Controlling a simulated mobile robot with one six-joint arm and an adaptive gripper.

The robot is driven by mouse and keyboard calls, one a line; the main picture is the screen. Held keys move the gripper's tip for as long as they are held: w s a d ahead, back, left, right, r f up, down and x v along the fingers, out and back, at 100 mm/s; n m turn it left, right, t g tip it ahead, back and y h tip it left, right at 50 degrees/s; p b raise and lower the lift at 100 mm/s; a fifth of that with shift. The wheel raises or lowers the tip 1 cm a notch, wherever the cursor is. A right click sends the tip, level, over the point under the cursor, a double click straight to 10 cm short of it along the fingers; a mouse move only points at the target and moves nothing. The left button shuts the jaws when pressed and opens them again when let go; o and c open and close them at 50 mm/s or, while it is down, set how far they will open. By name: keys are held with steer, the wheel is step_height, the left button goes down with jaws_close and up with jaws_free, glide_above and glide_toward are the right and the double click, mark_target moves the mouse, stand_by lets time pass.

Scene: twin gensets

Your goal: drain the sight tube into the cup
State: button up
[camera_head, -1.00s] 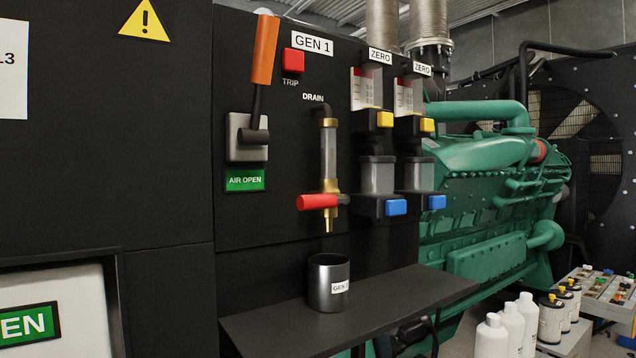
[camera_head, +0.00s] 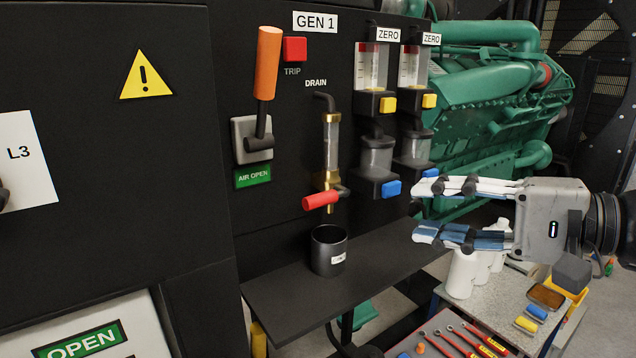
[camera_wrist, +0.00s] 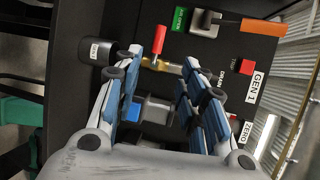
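The sight tube (camera_head: 331,146) is a clear vertical tube with brass ends under the DRAIN label on the black GEN 1 panel. Its red-handled valve (camera_head: 320,200) sits at the bottom, the handle lying sideways to the left. The dark metal cup (camera_head: 328,250) stands upright on the shelf below the brass spout; it also shows in the wrist view (camera_wrist: 97,51). My gripper (camera_head: 428,211) is open and empty, to the right of the valve and cup and apart from both. In the wrist view the red handle (camera_wrist: 158,41) shows beyond the fingers.
The black shelf (camera_head: 385,258) is bare right of the cup. Two gauges with yellow and blue buttons (camera_head: 391,188) stick out right of the tube. An orange lever (camera_head: 266,62) is at left. White bottles (camera_head: 462,272) and a tool tray (camera_head: 450,338) stand lower right.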

mark_target(327, 201)
steer(key=p+x, duration=0.1)
steer(key=x, duration=0.7)
steer(key=p+x, duration=0.1)
steer(key=x, duration=0.8)
steer(key=shift+w+d+f, duration=0.2)
steer(key=shift+c, duration=0.4)
jaws_close()
